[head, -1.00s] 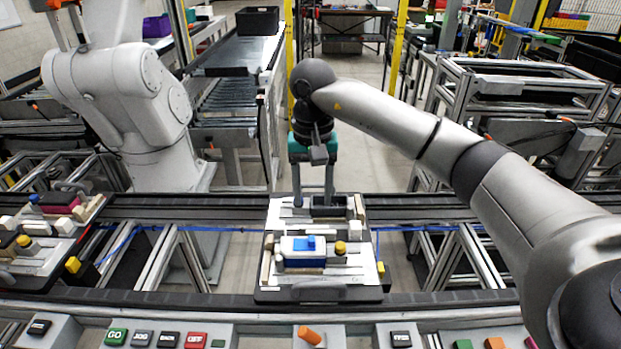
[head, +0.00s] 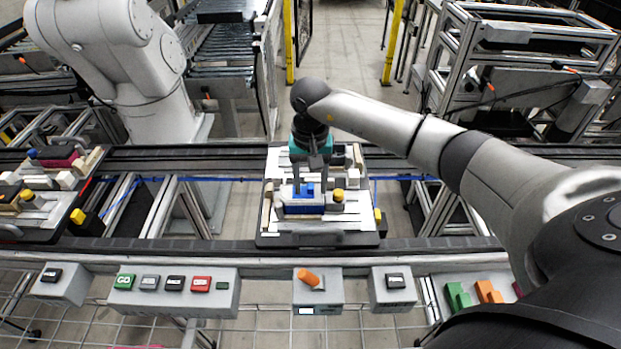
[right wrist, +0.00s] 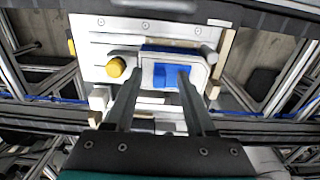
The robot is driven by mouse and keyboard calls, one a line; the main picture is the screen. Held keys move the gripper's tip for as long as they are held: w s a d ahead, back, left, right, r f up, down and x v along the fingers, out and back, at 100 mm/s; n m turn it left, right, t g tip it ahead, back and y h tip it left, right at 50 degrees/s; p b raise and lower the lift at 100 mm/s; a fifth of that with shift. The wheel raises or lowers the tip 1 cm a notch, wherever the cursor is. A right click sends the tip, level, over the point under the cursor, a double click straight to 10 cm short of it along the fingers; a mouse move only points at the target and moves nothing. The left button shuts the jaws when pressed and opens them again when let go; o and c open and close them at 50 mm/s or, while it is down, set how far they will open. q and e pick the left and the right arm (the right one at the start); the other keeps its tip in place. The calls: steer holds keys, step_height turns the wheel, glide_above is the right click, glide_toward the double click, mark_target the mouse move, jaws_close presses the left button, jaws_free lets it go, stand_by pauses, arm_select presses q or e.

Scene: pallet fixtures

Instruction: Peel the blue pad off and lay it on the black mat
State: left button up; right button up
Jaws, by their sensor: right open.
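The blue pad (head: 304,189) lies on top of a white block with a blue lower part (head: 304,209), on the pallet fixture (head: 318,240). In the right wrist view the blue pad (right wrist: 168,77) shows on the white top, partly hidden by one finger. My right gripper (head: 311,188) points down at the block with its fingers apart. In the right wrist view the open fingers (right wrist: 158,76) reach over the block; contact with the pad cannot be told. A dark patch (head: 338,161) at the pallet's back may be the black mat. My left gripper is out of view.
A yellow knob (head: 338,195) stands just right of the block. Wooden strips and pale blocks line the pallet. Another loaded pallet (head: 40,190) is at the left. Control boxes with buttons (head: 175,287) stand in front of the conveyor.

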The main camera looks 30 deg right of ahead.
steer(key=shift+c, duration=0.3)
jaws_close()
stand_by(0.5)
stand_by(1.3)
